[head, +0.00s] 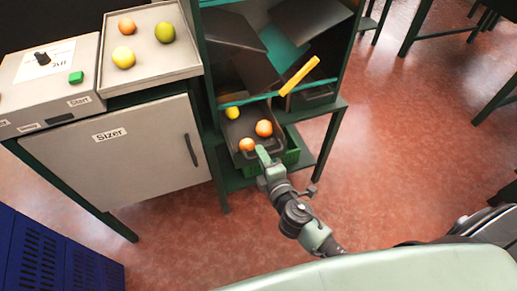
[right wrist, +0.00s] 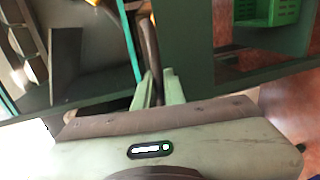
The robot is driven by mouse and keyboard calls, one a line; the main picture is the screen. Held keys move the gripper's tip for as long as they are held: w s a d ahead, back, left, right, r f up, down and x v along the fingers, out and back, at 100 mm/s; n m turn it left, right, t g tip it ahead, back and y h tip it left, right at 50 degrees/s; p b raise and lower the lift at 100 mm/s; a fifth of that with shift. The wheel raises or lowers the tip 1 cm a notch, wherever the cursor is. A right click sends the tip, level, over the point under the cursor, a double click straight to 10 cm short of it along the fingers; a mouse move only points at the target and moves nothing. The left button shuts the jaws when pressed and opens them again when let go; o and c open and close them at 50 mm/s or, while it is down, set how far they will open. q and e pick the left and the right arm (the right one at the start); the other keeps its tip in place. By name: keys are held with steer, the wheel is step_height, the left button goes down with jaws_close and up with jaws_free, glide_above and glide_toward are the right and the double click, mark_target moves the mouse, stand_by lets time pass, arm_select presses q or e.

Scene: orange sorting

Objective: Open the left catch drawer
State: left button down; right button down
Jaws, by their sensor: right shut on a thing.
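The left catch drawer (head: 243,128) is a dark grey tray in the lower part of the green stand. It juts out of the stand towards me and holds two oranges (head: 264,128) and a yellow fruit (head: 232,113). My right gripper (head: 263,157) is at the drawer's front end. In the right wrist view its fingers (right wrist: 159,88) are shut on a dark upright strip, which looks like the drawer's front edge or handle; the exact part is hard to tell. My left gripper is not in view.
A green crate (head: 290,156) sits below the drawer on the stand's lower shelf. The sizer cabinet (head: 120,160) stands to the left, with a fruit tray (head: 150,78) on top. A yellow bar (head: 299,76) slants above the drawer. The red floor in front is clear.

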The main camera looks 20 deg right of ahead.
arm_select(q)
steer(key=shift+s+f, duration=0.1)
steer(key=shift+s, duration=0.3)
arm_select(e)
steer(key=shift+v, duration=0.9)
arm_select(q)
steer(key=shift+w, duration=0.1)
arm_select(e)
steer(key=shift+f, duration=0.25)
steer(key=c, duration=1.8)
jaws_free()
